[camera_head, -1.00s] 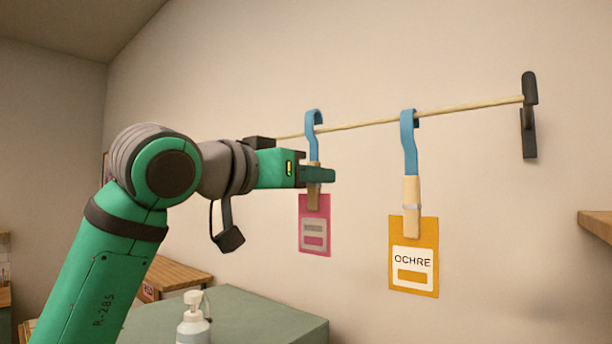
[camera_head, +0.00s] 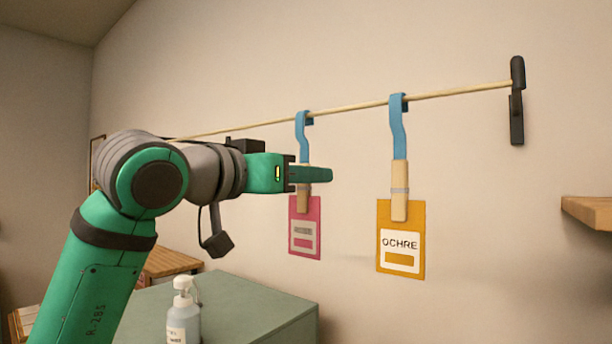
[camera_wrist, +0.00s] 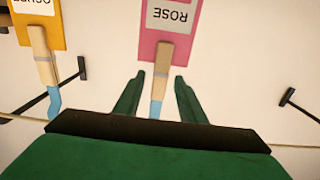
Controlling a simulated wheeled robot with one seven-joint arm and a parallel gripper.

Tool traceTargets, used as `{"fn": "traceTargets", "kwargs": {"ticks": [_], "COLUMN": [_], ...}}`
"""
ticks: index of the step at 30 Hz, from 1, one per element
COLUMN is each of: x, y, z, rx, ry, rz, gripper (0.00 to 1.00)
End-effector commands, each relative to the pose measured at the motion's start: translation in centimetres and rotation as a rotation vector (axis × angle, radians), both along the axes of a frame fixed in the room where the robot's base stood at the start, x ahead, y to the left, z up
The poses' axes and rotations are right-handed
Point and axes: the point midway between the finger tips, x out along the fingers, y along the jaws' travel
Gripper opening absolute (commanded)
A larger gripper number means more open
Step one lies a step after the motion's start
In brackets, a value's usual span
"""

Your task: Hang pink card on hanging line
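The pink card (camera_head: 305,228), labelled ROSE in the wrist view (camera_wrist: 172,25), hangs below a wooden clip (camera_head: 303,203) with a blue hook (camera_head: 302,135). The hook's top appears to sit over the hanging line (camera_head: 350,107), left of the ochre card's hook. My gripper (camera_head: 318,174) is at the height of the clip in the head view and covers part of it. In the wrist view my gripper's fingers (camera_wrist: 158,98) stand apart on either side of the clip, with gaps visible on both sides. My gripper is open around the clip.
The ochre card (camera_head: 401,238) hangs on the line to the right by its own clip and blue hook. A dark wall bracket (camera_head: 517,100) holds the line's right end. A wooden shelf (camera_head: 590,212) is at right. A pump bottle (camera_head: 184,315) stands on a green cabinet (camera_head: 250,300).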

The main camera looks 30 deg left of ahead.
Motion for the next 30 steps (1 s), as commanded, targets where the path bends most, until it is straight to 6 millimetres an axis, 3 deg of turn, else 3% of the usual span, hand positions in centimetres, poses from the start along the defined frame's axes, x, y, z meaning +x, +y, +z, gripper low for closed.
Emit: {"fn": "traceTargets", "kwargs": {"ticks": [11, 24, 30], "x": [-1.0, -8.6, -10.4], "y": [0.1, 1.2, 1.6], "z": [0.0, 0.0, -0.1], "rx": [0.000, 0.000, 0.000], "ry": [0.001, 0.000, 0.001], "rz": [-0.001, 0.001, 0.002], "gripper": [0.37, 0.37, 0.37]}}
